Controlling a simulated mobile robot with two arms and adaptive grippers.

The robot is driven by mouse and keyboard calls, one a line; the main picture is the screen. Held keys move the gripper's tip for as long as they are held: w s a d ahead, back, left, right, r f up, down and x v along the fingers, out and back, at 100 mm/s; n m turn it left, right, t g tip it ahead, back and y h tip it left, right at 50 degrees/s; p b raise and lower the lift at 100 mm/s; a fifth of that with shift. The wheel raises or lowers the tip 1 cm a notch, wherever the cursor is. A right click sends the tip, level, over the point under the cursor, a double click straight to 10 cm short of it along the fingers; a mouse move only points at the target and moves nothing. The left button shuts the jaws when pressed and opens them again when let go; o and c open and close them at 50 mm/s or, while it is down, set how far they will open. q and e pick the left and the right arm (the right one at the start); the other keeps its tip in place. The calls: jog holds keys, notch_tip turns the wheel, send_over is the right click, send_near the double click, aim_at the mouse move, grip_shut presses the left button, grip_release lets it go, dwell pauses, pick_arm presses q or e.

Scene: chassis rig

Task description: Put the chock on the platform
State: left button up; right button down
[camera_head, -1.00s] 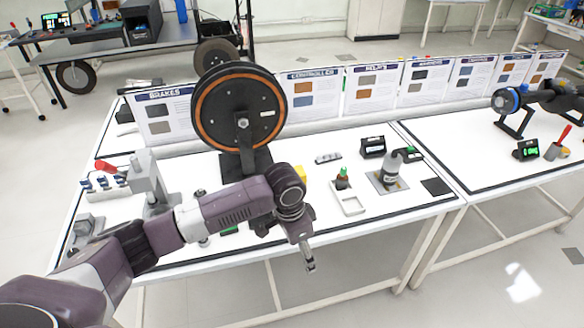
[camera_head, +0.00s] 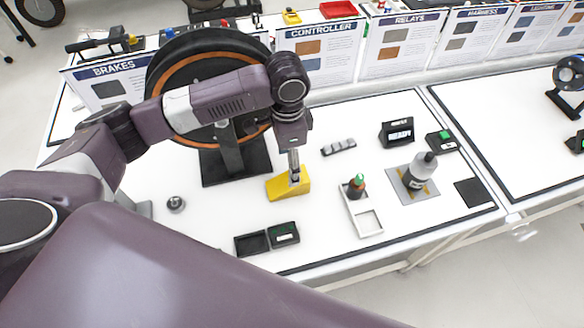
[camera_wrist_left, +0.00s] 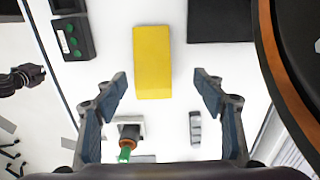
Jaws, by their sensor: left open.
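The yellow wedge-shaped chock (camera_head: 283,187) lies on the white table, just in front of the wheel stand. It fills the upper middle of the left wrist view (camera_wrist_left: 153,62). My left gripper (camera_head: 295,172) points down right over the chock and covers part of it in the head view. In the wrist view its two fingers (camera_wrist_left: 161,85) are spread wide, with the chock's near end between them and a gap on both sides. I cannot tell which surface is the platform; the wheel stand's black base (camera_head: 262,160) is beside the chock. A dark arm end (camera_wrist_left: 20,80), seemingly my right gripper, shows at the wrist view's left edge.
A white tray (camera_head: 369,222) with a small bottle, a grey plate (camera_head: 398,182) with a larger bottle, and a black square (camera_head: 474,192) lie to the right. The big wheel (camera_head: 165,75) stands behind.

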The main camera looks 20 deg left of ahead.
aim_at(287, 181)
pick_arm(q)
jog(key=shift+s+d+f, duration=0.1)
jog(key=shift+s+f, duration=0.1)
jog(key=shift+f, duration=0.25)
jog(key=shift+s+f, duration=0.15)
jog(key=shift+f, duration=0.3)
jog(key=f, duration=0.3)
jog(key=f+p, duration=0.1)
jog(key=shift+s+f, duration=0.3)
jog(key=shift+s, duration=0.05)
jog(key=shift+f, duration=0.35)
jog(key=shift+c, duration=0.2)
pick_arm(e)
jog(key=shift+d+r, duration=0.1)
jog(key=shift+r, duration=0.4)
pick_arm(q)
jog(key=c, duration=0.8)
jog(key=shift+r, duration=0.1)
jog(key=c, duration=0.9)
jog(key=shift+o, duration=0.2)
jog(key=shift+w+r, duration=0.1)
jog(key=shift+r, duration=0.4)
notch_tip(287, 181, up, 19)
jog(key=shift+b, duration=0.3)
pick_arm(e)
jog(key=shift+s+d+f, duration=0.1)
jog(key=shift+s+f, duration=0.15)
jog(key=shift+s, duration=0.15)
